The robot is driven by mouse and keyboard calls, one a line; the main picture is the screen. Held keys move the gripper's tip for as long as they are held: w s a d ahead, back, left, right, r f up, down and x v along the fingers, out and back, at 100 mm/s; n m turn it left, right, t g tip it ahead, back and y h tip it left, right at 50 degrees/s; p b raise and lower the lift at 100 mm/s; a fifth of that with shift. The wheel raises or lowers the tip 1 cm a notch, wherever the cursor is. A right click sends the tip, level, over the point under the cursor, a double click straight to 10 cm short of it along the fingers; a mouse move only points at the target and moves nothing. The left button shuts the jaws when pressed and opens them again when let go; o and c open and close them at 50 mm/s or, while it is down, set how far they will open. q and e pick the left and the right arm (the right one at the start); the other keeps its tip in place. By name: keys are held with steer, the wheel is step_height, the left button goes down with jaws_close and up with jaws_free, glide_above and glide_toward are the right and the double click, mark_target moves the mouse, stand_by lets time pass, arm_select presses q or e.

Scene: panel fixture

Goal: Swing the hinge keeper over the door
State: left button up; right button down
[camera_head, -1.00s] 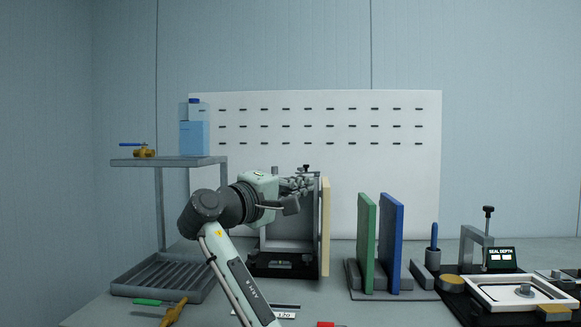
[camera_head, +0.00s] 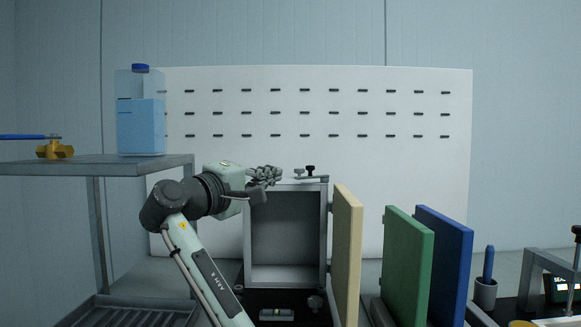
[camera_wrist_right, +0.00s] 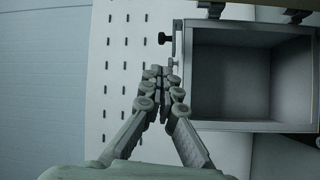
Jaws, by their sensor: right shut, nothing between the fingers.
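The fixture's grey box frame (camera_head: 286,276) stands upright with its front open. The tan door (camera_head: 346,255) stands swung out at its right side. A small bar with a black knob, seemingly the hinge keeper (camera_head: 310,172), lies along the frame's top right edge; it also shows in the right wrist view (camera_wrist_right: 175,40). My right gripper (camera_head: 276,175) is shut and empty near the frame's top left corner, left of the keeper and apart from it. In the right wrist view its fingertips (camera_wrist_right: 160,74) meet beside the frame's edge. My left gripper is not in view.
A green panel (camera_head: 408,262) and a blue panel (camera_head: 446,262) stand right of the door. A shelf (camera_head: 100,165) at left carries a blue-filled bottle (camera_head: 141,120) and a brass valve (camera_head: 54,149). A white pegboard (camera_head: 400,160) stands behind.

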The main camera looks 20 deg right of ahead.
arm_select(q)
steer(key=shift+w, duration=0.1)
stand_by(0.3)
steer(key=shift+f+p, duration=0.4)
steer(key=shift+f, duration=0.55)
arm_select(e)
steer(key=x, duration=1)
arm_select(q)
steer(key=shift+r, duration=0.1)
arm_select(e)
steer(key=shift+d, duration=0.15)
